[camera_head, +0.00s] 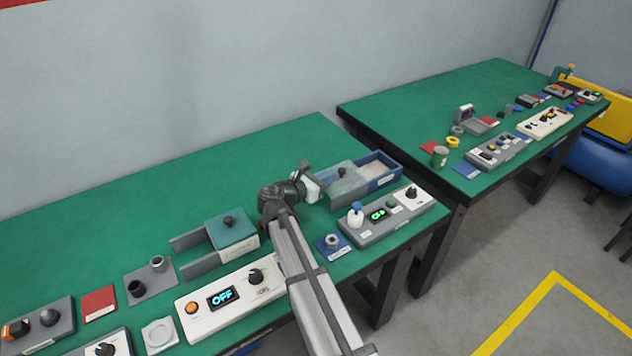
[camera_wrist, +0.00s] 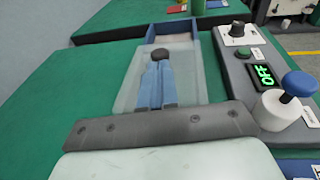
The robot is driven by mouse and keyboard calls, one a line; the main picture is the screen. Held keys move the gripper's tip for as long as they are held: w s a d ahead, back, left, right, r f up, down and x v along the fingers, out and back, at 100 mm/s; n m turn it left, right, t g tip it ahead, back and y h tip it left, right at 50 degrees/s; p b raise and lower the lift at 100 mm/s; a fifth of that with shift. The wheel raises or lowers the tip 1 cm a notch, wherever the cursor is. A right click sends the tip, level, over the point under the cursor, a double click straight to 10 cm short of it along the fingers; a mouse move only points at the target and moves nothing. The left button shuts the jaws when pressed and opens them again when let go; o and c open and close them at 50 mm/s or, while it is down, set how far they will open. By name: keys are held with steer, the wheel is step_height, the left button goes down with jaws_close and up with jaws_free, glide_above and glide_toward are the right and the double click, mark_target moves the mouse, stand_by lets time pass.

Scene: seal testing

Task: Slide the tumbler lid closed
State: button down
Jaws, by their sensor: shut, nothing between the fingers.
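The tumbler is a blue box (camera_head: 398,160) on the near green table. Its translucent grey lid (camera_head: 350,190) with a dark knob (camera_head: 342,172) covers the left part, and the right end is open. In the wrist view, the lid (camera_wrist: 205,75) lies under my fingers and the knob (camera_wrist: 160,54) is just beyond their tips. The box's open end (camera_wrist: 195,42) shows at the far side. My gripper (camera_wrist: 158,66) is shut and empty, pointing at the knob from its near side. I cannot tell whether it touches the knob. In the head view, my gripper (camera_head: 318,184) is left of the lid.
A grey control panel (camera_head: 385,218) with a green display, white-and-blue knob and black dial stands close in front of the box. A second box with a teal lid (camera_head: 232,228) and a white panel (camera_head: 232,296) reading OFF are to the left. Green tabletop behind is clear.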

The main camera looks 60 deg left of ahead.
steer(key=shift+x, duration=1)
steer(key=shift+w, duration=0.1)
steer(key=x, duration=0.4)
steer(key=d+r+x, duration=0.1)
steer(key=x, duration=0.3)
steer(key=d+r+x, duration=0.1)
steer(key=x, duration=0.4)
steer(key=shift+w+r, duration=0.15)
steer(key=shift+w, duration=0.7)
steer(key=shift+w+r, duration=0.1)
steer(key=shift+d, duration=0.1)
steer(key=v, duration=1.5)
steer(key=shift+f, duration=0.2)
